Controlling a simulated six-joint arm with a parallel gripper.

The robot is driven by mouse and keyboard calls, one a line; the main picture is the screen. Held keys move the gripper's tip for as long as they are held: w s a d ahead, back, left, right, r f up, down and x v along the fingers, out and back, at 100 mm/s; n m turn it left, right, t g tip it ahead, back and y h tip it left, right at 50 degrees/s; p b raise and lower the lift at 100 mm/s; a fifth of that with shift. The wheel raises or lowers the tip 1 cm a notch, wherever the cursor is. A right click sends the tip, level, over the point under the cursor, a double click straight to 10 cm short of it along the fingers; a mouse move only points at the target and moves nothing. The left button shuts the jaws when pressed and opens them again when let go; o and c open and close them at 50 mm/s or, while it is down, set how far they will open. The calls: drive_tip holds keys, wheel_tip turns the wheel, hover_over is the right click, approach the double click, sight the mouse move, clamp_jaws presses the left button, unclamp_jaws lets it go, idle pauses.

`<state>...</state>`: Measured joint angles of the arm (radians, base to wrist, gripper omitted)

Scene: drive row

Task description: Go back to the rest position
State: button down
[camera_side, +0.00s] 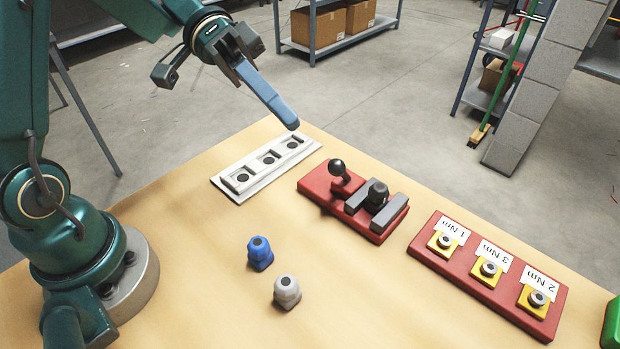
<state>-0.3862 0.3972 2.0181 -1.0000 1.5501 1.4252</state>
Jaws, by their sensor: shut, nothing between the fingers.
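My gripper (290,122) is at the upper middle of the side view, with its blue-grey fingers pointing down to the right. The fingers are shut together with nothing between them. The tips appear above the far edge of the wooden table (190,270), near the white plate (233,187). How high they are above the table is hard to tell from this one view.
The white plate has several recesses. A red fixture (316,186) bears a black-knobbed lever (338,168) and grey jaws around a dark part (377,193). A red board (468,275) has labelled yellow stations. A blue piece (260,253) and a grey piece (287,292) stand on the table.

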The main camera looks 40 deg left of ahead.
drive_tip(key=s+d+y, duration=0.1)
drive_tip(key=s+y, duration=0.6)
drive_tip(key=s, duration=0.3)
drive_tip(key=a+f+n+t+y, duration=0.3)
drive_tip(key=a+n+t+y, duration=0.3)
drive_tip(key=a, duration=0.2)
drive_tip(key=shift+a+y, duration=0.15)
drive_tip(key=shift+y, duration=0.15)
